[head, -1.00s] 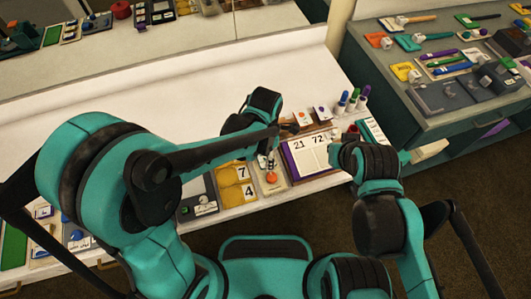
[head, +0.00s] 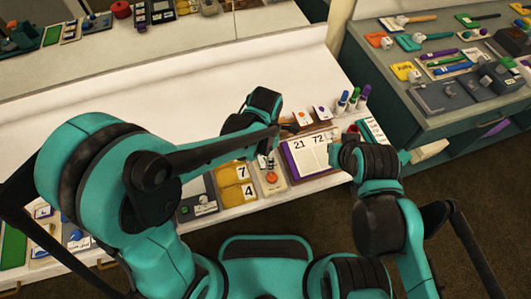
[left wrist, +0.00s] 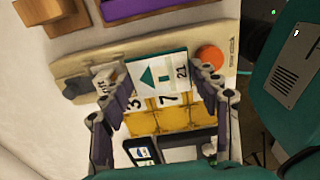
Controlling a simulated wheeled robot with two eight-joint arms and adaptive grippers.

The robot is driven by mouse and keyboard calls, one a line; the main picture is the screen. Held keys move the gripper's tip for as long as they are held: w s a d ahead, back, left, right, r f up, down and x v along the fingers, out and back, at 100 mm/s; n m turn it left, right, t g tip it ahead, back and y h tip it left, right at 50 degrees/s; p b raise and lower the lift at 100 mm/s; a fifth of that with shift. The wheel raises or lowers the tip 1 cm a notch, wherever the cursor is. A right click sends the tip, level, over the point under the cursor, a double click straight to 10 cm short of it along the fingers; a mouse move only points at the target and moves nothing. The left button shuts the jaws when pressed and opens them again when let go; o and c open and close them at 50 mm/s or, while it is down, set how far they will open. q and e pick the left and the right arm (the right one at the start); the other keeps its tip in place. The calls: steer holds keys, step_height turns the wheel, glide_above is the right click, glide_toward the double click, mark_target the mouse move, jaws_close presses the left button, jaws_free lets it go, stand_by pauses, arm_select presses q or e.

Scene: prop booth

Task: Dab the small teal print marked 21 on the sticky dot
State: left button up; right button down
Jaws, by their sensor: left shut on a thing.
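My left gripper (left wrist: 165,90) is shut on the small print (left wrist: 158,73), a white card with a teal edge, a teal arrow shape and the number 21. The sticky dot (left wrist: 209,57) is round and orange, at one end of a beige board, just right of the print in the left wrist view; the two appear apart. In the head view the left gripper (head: 266,160) is just above the dot (head: 271,177), and the print cannot be made out there.
An open book (head: 308,153) marked 21 and 72 lies right of the dot. Yellow pads (head: 235,184) marked 7 and 4 lie left of it. Markers (head: 352,98) stand behind. A tool-covered counter (head: 455,110) stands right.

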arm_select(q)
steer(key=shift+r+p, duration=2.45)
steer(key=shift+r, duration=0.6)
steer(key=shift+f, duration=0.1)
steer(key=shift+w+a+f+m, duration=0.1)
steer(key=shift+w+a+m, duration=0.2)
steer(key=shift+a+m, duration=0.25)
steer(key=w+a+f+m, duration=0.1)
steer(key=w+a+m, duration=0.2)
steer(key=a+m, duration=0.5)
steer(key=w+a+f+m, duration=0.2)
steer(key=a+m, duration=0.6)
steer(key=m, duration=0.4)
steer(key=shift+w+a+f, duration=0.2)
steer(key=shift+w+a, duration=0.2)
